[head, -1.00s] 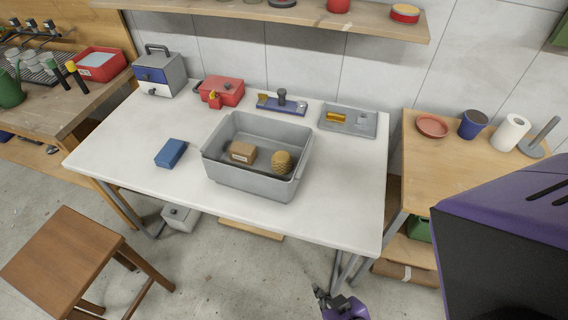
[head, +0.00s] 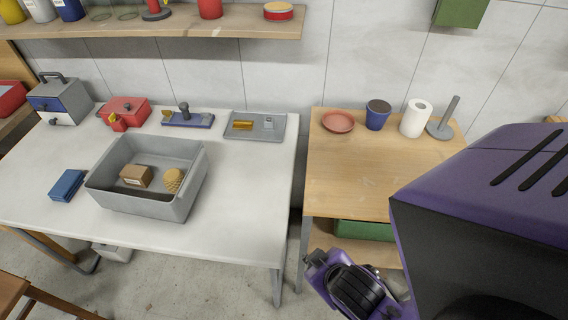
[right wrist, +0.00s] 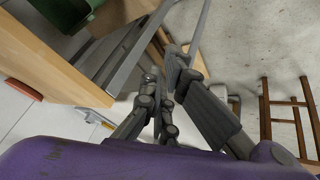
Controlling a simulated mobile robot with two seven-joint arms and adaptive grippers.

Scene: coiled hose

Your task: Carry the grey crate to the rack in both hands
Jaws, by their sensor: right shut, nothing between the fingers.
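The grey crate (head: 133,205) stands upright on the white table. A small brown box (head: 135,176) and a yellow-tan round object (head: 173,180) lie inside it. My right arm comes in at the lower right of the head view, well to the right of the crate and apart from it. In the right wrist view my right gripper (right wrist: 170,78) is shut and empty, over the floor by table legs. My left gripper is not in view. I cannot make out a rack for certain.
The white table (head: 235,190) also holds a blue box (head: 67,185), a red case (head: 127,111) and a grey tray (head: 254,126). A wooden table (head: 350,185) stands to its right with a red dish, blue cup and paper roll. A stool (head: 40,300) is at lower left.

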